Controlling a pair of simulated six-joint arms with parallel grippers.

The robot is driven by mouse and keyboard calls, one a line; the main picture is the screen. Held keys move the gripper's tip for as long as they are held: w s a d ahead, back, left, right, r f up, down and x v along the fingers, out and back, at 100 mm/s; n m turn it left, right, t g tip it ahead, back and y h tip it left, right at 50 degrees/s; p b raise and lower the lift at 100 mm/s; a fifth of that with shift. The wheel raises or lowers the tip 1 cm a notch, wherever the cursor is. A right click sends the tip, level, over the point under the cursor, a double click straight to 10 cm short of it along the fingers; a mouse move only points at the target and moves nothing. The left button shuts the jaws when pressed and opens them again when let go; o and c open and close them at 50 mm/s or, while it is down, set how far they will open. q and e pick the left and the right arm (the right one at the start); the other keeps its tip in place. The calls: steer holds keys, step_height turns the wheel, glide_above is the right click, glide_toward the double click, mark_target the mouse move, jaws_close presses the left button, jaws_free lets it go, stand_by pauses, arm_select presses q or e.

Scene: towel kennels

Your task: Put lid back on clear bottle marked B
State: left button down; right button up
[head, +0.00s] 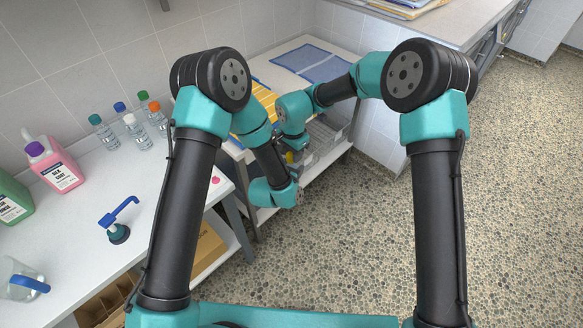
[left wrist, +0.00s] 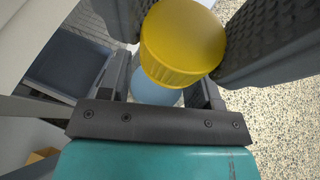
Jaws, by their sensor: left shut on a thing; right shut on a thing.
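In the left wrist view a ribbed yellow lid (left wrist: 183,40) sits close to the camera. A pale blue, see-through bottle (left wrist: 155,92) shows partly below it; no letter is readable. My left gripper (left wrist: 160,88) is shut on the bottle. The dark textured fingers of my right gripper (left wrist: 186,30) are shut on the lid from both sides. The lid overlaps the bottle in this view; I cannot tell if they touch. In the head view a small yellow patch, the lid (head: 289,157), shows between my arms; the bottle and fingers are mostly hidden there.
Several small clear bottles with coloured caps (head: 133,125) stand on the left counter (head: 85,260). A pink bottle (head: 60,172), a green bottle (head: 12,195), a blue pump (head: 119,232) and a jug (head: 20,282) stand there too. A grey wire basket (head: 325,140) is behind my grippers.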

steer(key=m, duration=0.3)
steer(key=o, duration=1)
steer(key=shift+r, duration=2.25)
steer(key=shift+o, duration=0.7)
